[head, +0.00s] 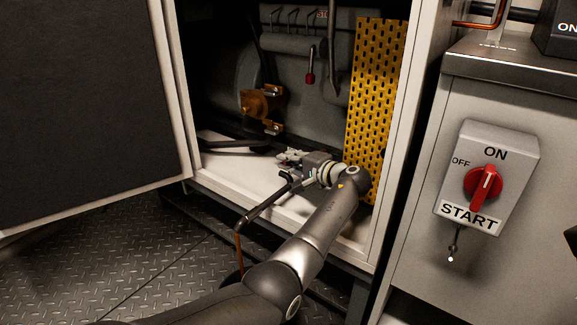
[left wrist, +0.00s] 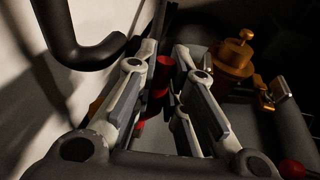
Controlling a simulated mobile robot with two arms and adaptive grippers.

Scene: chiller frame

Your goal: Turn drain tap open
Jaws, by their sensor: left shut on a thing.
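My left gripper (head: 286,156) reaches into the open cabinet, low above its pale floor. In the left wrist view its fingers (left wrist: 166,65) are closed on a red cylindrical part (left wrist: 160,78), which looks like the drain tap's handle. The fingers cover part of it, so I cannot tell how far it is turned. In the head view the gripper hides this red part. A brass fitting (head: 258,103) sits beyond the gripper, and it also shows in the left wrist view (left wrist: 236,58). My right gripper is not seen.
A yellow perforated panel (head: 376,95) stands close to the right of my arm. A red-ended lever (head: 310,78) hangs above. A black pipe (head: 235,145) lies left of the gripper. The open door (head: 85,105) is at left. A switch box (head: 487,177) is at right.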

